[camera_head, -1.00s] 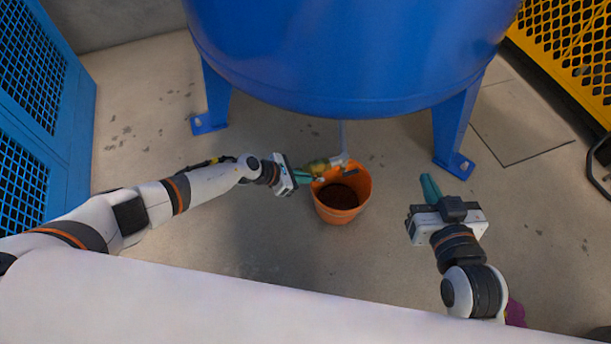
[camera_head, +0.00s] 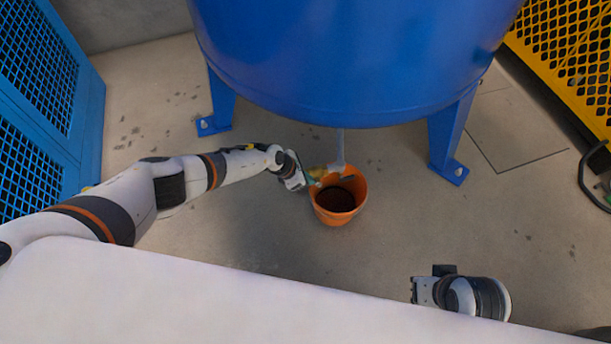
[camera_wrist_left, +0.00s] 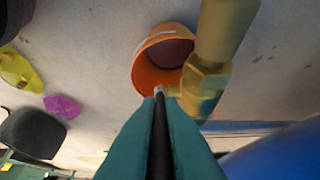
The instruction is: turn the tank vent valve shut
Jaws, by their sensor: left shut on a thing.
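The blue tank (camera_head: 360,60) stands on legs at the top of the head view. A pale pipe (camera_head: 340,145) drops from its underside to a brass vent valve (camera_head: 319,172), which also shows large in the left wrist view (camera_wrist_left: 207,80). My left gripper (camera_head: 306,181) is at the valve's left side. In the left wrist view its teal fingers (camera_wrist_left: 160,115) are shut on a thin dark bar, which looks like the valve's handle; the fingers hide much of it. My right gripper (camera_head: 420,290) is low at the right, away from the valve, with its fingers not clearly seen.
An orange bucket (camera_head: 350,213) with dark contents stands right under the valve. Tank legs (camera_head: 447,145) flank it. A blue mesh cabinet (camera_head: 92,120) is at the left and a yellow mesh guard (camera_head: 570,60) at the right. Open floor lies in front.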

